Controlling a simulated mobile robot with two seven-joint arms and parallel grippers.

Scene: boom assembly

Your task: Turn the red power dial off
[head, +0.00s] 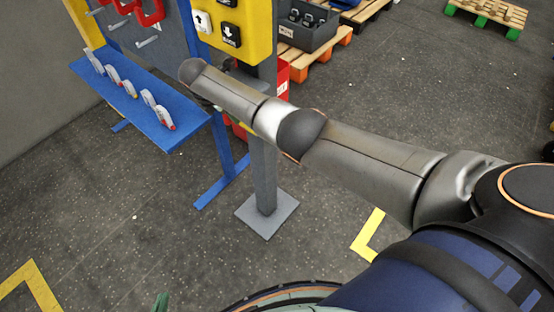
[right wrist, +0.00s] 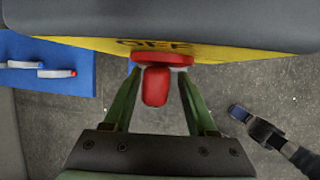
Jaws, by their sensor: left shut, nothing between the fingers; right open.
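The red power dial (right wrist: 156,87) shows in the right wrist view, a red knob on a round red base, on the yellow panel face (right wrist: 105,48) with partly visible dark lettering. My right gripper (right wrist: 159,76) is open. Its green fingers stand on either side of the knob, with visible gaps on both sides. In the head view the yellow control box (head: 238,30) sits on a grey post, and my right arm reaches across to it, hiding the dial and right gripper. A green tip of my left gripper (head: 160,302) shows at the bottom edge, shut and away from the box.
A blue shelf (head: 140,108) with several white tools stands left of the post. The post's base plate (head: 267,213) is on the floor. A grey bin (head: 305,32) on a pallet is behind. Open floor lies in front.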

